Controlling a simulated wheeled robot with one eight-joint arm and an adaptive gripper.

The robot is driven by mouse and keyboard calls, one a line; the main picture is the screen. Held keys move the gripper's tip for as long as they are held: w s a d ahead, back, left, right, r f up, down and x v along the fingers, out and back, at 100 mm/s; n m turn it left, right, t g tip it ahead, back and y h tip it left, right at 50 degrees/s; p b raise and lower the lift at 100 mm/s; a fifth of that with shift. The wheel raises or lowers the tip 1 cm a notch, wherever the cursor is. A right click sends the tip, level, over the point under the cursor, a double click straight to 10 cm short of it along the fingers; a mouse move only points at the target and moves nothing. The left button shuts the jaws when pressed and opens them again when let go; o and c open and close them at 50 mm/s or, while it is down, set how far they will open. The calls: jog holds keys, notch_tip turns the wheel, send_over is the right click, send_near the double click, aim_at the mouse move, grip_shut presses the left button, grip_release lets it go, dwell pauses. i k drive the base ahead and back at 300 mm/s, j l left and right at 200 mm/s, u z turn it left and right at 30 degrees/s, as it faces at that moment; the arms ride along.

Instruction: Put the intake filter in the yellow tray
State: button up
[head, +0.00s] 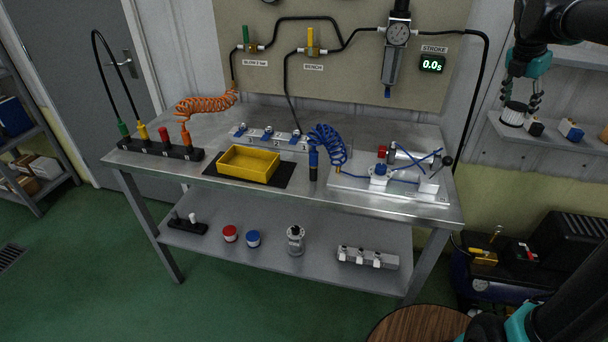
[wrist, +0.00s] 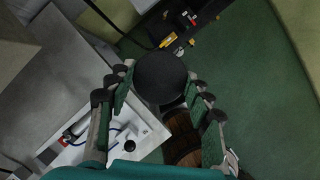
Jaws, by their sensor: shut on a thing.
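The intake filter (head: 513,115) is a white ribbed cylinder with a black cap, at the right in the head view. My gripper (head: 521,98) is above it with its fingers shut on its upper part. In the wrist view the round black cap (wrist: 160,72) of the filter sits between the fingertips of my gripper (wrist: 160,84); its underside is hidden. The yellow tray (head: 234,172) is empty and lies on a black mat on the metal bench, well to the left of my gripper.
A wall shelf (head: 558,143) with small parts (head: 571,130) is behind the filter. On the bench, a blue coil (head: 328,145) and a white plate with fittings (head: 400,190) stand right of the tray. An orange coil (head: 207,102) and a black plug block (head: 160,149) stand to its left.

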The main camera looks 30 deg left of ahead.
aim_at(250, 166)
jog(key=k+j+u, duration=0.15)
jog(key=j+u, duration=0.2)
jog(key=k+j+u, duration=0.1)
jog(key=j+u, duration=0.25)
jog(key=j, duration=0.25)
jog(key=j+u, duration=0.35)
jog(key=j, duration=0.15)
